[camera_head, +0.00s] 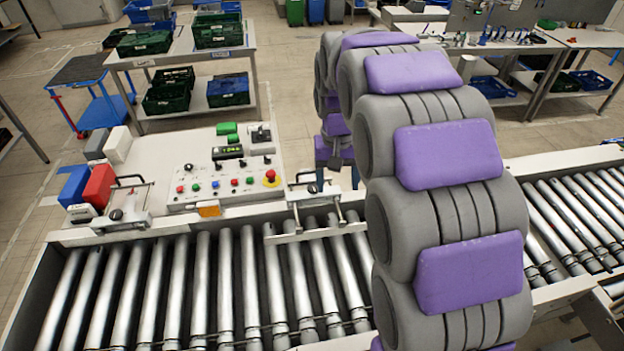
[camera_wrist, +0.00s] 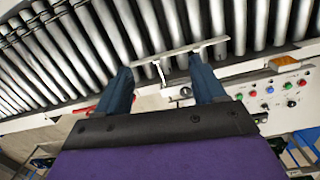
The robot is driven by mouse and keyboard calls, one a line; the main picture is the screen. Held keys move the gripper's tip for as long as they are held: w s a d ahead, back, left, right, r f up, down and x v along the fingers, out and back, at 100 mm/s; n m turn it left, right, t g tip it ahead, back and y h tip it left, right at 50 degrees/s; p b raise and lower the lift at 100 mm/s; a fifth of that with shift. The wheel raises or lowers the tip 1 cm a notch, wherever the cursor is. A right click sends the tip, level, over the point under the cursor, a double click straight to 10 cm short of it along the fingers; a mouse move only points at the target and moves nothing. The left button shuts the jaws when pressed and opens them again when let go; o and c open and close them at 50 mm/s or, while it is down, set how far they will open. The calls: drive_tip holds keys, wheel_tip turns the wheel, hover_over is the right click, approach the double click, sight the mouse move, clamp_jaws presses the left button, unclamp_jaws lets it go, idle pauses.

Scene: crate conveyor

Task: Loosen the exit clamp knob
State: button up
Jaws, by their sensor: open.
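Two clamps stand on the far rail of the roller conveyor; the frames do not label which is the exit one. One clamp (camera_head: 312,192) is right of the control panel, and my gripper (camera_head: 337,178) is over it, partly hidden by my arm. In the wrist view my gripper (camera_wrist: 163,76) is open, with one dark blue finger on each side of this clamp's bar (camera_wrist: 162,72). A small dark knob (camera_wrist: 185,92) shows between the fingers, nearer the right one; contact cannot be told. The other clamp (camera_head: 118,210) is at the left, with a dark round knob.
The control panel (camera_head: 225,185) with buttons and a red emergency stop (camera_head: 270,178) is left of the gripper. Red (camera_head: 99,187) and blue (camera_head: 74,184) blocks stand at the left end. The visible conveyor rollers (camera_head: 205,285) are empty. A shelf with crates (camera_head: 218,30) is behind.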

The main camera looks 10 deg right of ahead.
drive_tip(key=w+f+p, duration=0.2)
drive_tip(key=w+p, duration=0.1)
drive_tip(key=w, duration=0.9)
drive_tip(key=t+p, duration=0.1)
drive_tip(key=p, duration=0.3)
approach(313, 187)
drive_tip(key=shift+m, duration=0.3)
drive_tip(key=f, duration=0.4)
drive_tip(key=f+p, duration=0.1)
drive_tip(key=f, duration=0.3)
drive_tip(key=shift+d+f, duration=0.15)
drive_tip(key=shift+d, duration=0.05)
drive_tip(key=shift+c, duration=0.2)
drive_tip(key=c, duration=1)
